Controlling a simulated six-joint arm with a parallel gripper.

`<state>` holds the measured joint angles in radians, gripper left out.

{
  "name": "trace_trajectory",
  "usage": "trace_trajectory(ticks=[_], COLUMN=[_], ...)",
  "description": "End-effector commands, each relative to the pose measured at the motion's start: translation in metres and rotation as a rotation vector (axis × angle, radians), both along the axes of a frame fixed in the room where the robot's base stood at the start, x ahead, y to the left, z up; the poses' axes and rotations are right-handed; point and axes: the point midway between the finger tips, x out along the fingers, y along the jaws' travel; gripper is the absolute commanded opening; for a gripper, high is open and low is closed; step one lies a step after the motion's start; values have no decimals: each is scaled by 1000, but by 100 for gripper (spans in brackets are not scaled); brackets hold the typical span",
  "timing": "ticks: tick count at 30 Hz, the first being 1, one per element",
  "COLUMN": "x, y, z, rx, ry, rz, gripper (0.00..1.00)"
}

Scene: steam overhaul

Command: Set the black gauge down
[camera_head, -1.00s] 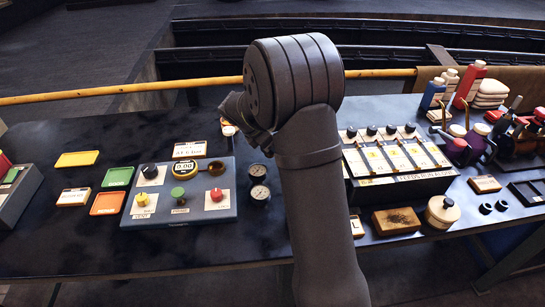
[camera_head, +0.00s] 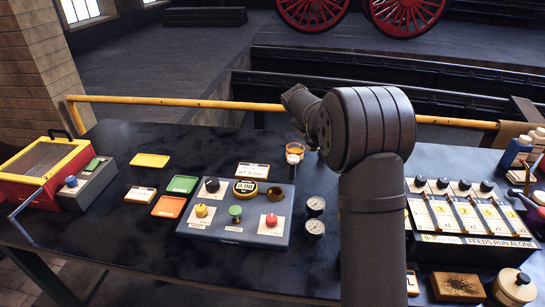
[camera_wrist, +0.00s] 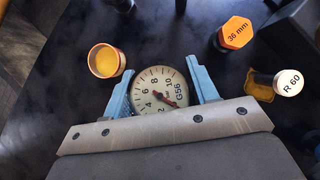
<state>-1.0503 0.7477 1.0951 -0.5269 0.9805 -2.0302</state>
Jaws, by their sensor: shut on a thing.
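In the wrist view my gripper (camera_wrist: 162,92) is shut on a round gauge (camera_wrist: 160,88) with a cream dial, a red needle and the mark G56. Its pale blue fingers are on either side of the dial. The gauge's rim is mostly hidden, and I cannot tell whether its underside touches the dark bench top. In the head view my arm hides the gripper and this gauge. Two other dark-rimmed gauges with white dials, a rear one (camera_head: 315,206) and a front one (camera_head: 314,227), lie on the bench right of the blue control box (camera_head: 240,237).
In the wrist view an orange cup (camera_wrist: 104,60) stands left of the gauge. An orange hex piece marked 36 mm (camera_wrist: 236,34) and a white-topped R 60 piece (camera_wrist: 288,82) are to the right. Flat coloured trays, including a green one (camera_head: 183,184), lie left of the box.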

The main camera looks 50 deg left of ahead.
Motion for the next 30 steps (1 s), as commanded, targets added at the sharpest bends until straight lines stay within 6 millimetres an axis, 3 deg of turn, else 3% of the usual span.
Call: trace_trajectory(ticks=[3,9,15,19,23,30], x=[9,20,26,27,21,-7], y=[36,85,116,126,139,183], z=[-10,-22,-30,-31,-39,-72], rx=[2,3,2,0,0,-2], ry=[0,-1,0,0,1,1], rz=[162,399,554,604,623,624], gripper=[22,22,22,22,22,22])
